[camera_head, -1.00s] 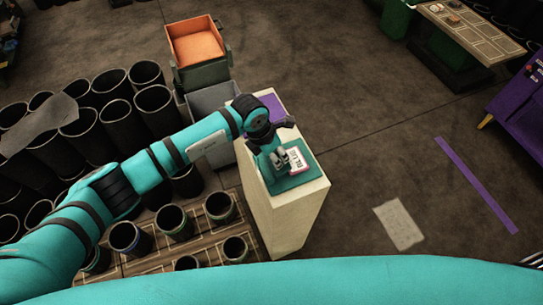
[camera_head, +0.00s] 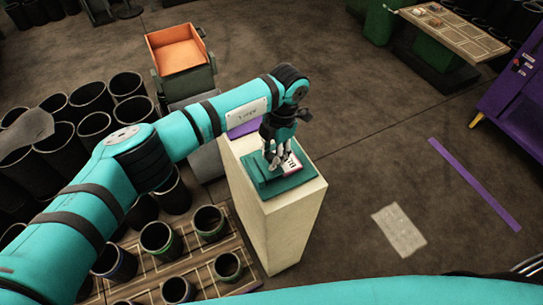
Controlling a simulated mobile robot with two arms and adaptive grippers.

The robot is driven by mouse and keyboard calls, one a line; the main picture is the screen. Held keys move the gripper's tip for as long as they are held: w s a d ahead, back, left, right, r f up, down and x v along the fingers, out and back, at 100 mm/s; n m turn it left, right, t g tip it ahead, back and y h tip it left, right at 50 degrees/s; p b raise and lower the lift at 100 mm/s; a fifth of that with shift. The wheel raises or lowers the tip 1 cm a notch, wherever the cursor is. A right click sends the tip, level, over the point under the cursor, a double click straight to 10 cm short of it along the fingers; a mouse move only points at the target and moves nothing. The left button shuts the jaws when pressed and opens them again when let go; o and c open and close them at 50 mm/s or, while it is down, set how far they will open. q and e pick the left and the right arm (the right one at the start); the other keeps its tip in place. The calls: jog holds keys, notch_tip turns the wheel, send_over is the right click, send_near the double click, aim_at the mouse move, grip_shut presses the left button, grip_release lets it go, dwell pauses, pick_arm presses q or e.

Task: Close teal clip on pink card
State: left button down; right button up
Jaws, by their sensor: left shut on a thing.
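A flat teal clip (camera_head: 285,187) lies on top of a cream pedestal. A raised teal part (camera_head: 257,172) stands at its left side. The pink card (camera_head: 292,165), with a white face and dark lettering, lies on the teal base, partly hidden by my gripper. My left gripper (camera_head: 273,164) points down over the base, at the card's left end. Its fingers are shut on the teal clip; the exact contact is small and partly hidden. My right gripper is not in view.
The cream pedestal (camera_head: 290,235) has a purple patch (camera_head: 243,129) at its back. Black tubes (camera_head: 95,125) crowd the left, and more stand in a wooden rack (camera_head: 205,255). An orange-lined bin (camera_head: 180,55) is behind. The floor right of the pedestal is mostly clear, with a pale sheet (camera_head: 399,230).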

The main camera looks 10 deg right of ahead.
pick_arm(q)
jog(key=shift+f, duration=0.1)
jog(key=c, duration=1.1)
grip_release()
jog(key=shift+o, duration=0.2)
notch_tip(320, 180, up, 12)
jog(key=w+d, duration=0.1)
jog(key=d, duration=0.1)
jog(key=shift+w, duration=0.15)
jog(key=shift+d+f, duration=0.1)
jog(key=shift+f, duration=0.05)
